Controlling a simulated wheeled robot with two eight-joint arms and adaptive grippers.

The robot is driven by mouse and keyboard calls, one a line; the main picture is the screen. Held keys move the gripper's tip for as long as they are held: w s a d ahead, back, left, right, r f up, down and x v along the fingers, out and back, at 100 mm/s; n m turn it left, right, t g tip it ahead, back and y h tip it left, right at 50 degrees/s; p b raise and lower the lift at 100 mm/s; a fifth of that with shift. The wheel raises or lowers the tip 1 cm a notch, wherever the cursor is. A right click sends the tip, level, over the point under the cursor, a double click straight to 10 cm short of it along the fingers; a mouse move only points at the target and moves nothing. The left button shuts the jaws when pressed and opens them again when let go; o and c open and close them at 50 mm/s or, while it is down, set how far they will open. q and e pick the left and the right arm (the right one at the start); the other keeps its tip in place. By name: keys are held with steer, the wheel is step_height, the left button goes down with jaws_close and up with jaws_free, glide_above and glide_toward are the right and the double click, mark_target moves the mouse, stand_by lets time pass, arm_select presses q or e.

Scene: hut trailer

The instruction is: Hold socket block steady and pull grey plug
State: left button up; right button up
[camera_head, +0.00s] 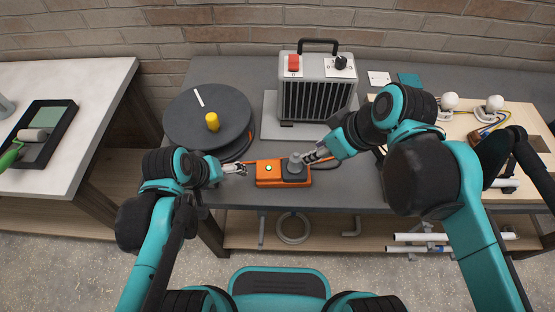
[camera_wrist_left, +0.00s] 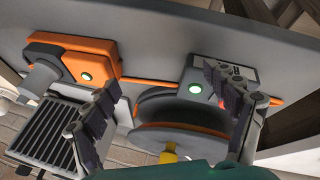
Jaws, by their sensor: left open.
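The orange socket block (camera_head: 268,180) lies on the grey bench top, with a lit green-white spot on its left part. It also shows at upper left in the left wrist view (camera_wrist_left: 98,52). The grey plug (camera_head: 295,164) stands in the dark right part of the block; it also shows in the left wrist view (camera_wrist_left: 41,78). My left gripper (camera_head: 240,168) is open and empty, just left of the block and apart from it. Its spread fingers show in the left wrist view (camera_wrist_left: 160,90). My right gripper (camera_head: 316,156) is close beside the plug; I cannot tell whether it touches.
A dark cable reel (camera_head: 190,112) with a yellow knob stands behind left, its orange cable running to the block. A grey heater (camera_head: 318,92) stands behind the block. A wooden board with lamps (camera_head: 450,101) is at right. The bench's front edge is close to the block.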

mark_target(287, 168)
arm_select(q)
steer(key=d+n+g+h, duration=0.1)
steer(key=w+d+n+h, duration=0.1)
steer(key=d+n, duration=0.1)
steer(key=d+n+g+h, duration=0.1)
steer(key=d+n+h, duration=0.1)
steer(key=shift+w+d+f+g, duration=0.15)
steer(key=shift+w+f+g, duration=0.15)
steer(key=shift+w+f, duration=0.1)
steer(key=d+n+h, duration=0.1)
steer(key=n+h, duration=0.1)
steer(key=w+d+n+g+h, duration=0.1)
steer(key=d+n+h, duration=0.1)
steer(key=w+d+r+n+h, duration=0.1)
steer(key=d+n+h, duration=0.1)
steer(key=n, duration=0.1)
steer(key=shift+w+d+g, duration=0.1)
steer(key=shift+w+g, duration=0.15)
steer(key=shift+g, duration=0.15)
steer(key=shift+w+d+f+n+h, duration=0.1)
steer(key=shift+d+n+h, duration=0.2)
steer(key=shift+n, duration=0.25)
steer(key=shift+w+d+f+n+h, duration=0.1)
steer(key=shift+d+n+h, duration=0.15)
steer(key=shift+n, duration=0.3)
steer(key=shift+d, duration=0.15)
steer(key=x, duration=0.7)
steer(key=shift+w+d, duration=0.15)
steer(key=shift+d, duration=0.2)
